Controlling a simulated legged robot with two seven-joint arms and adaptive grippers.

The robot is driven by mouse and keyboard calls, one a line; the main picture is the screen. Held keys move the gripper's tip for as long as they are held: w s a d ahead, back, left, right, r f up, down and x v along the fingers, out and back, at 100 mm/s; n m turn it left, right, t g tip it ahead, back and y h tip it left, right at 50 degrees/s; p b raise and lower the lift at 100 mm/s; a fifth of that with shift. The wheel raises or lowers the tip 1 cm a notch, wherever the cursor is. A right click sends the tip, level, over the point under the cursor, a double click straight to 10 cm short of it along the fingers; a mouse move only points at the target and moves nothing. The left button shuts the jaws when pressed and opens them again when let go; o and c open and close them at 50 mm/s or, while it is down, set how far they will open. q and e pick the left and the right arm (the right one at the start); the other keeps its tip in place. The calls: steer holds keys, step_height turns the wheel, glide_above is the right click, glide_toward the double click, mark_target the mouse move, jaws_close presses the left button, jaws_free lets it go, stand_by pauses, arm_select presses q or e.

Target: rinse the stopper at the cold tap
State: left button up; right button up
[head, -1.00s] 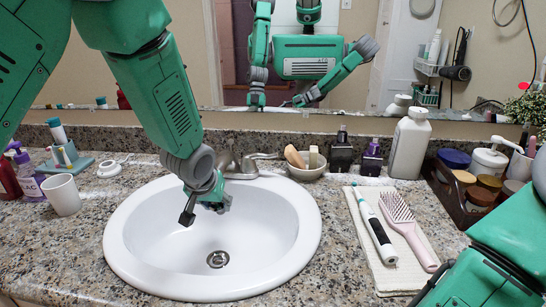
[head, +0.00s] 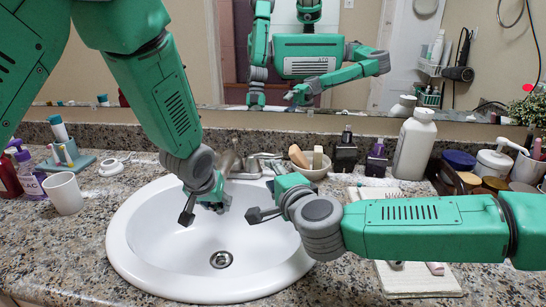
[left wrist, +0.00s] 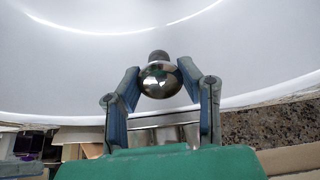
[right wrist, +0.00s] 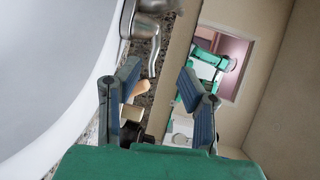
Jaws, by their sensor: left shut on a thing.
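The stopper (left wrist: 160,80), a shiny metal dome with a darker stem, sits between the fingertips of my left gripper (left wrist: 158,88) in the left wrist view. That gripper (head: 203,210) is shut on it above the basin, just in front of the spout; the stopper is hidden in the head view. My right gripper (head: 264,201) is open and empty over the right side of the basin. The tap (head: 230,162) stands at the basin's back, partly behind my left gripper. Its right lever (right wrist: 149,48) shows beyond the open fingers in the right wrist view (right wrist: 160,92).
The white basin (head: 140,245) has an open drain (head: 221,260). A bowl (head: 312,172), dark bottles (head: 345,155) and a white bottle (head: 413,147) stand behind my right arm. A towel (head: 420,282) lies under it. A white cup (head: 63,194) is at left.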

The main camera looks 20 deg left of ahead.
mark_target(275, 157)
steer(key=w+a, duration=0.1)
steer(key=w, duration=0.2)
steer(key=w+a+f+m+h, duration=0.1)
steer(key=w, duration=0.3)
steer(key=w+a+f+m+t, duration=0.1)
steer(key=w+a, duration=0.1)
steer(key=w, duration=0.2)
steer(key=shift+w+f, duration=0.1)
steer(key=shift+w, duration=0.7)
steer(key=shift+a+f, duration=0.1)
